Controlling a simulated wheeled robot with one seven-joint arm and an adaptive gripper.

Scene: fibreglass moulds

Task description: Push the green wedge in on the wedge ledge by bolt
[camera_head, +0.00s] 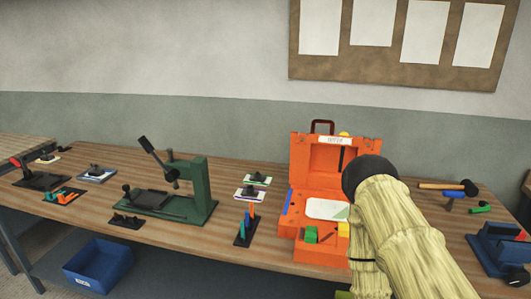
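An orange mould (303,171) with a raised back and a handle stands on the bench. A green block (311,234), which looks like the green wedge, sits on its front ledge (318,255). I cannot tell how far in it sits. A yellow block (343,230) is to its right, partly behind my sleeved arm. No bolt can be made out at this size. My arm covers the right part of the mould. My gripper does not show, so its place relative to the green block cannot be told.
A green press (205,190) stands left of the mould, with a small rack of coloured pieces (246,228) between them. A hammer (450,186), a green-handled tool (480,209) and a blue vise (499,247) lie to the right. A blue bin (98,263) is below the bench.

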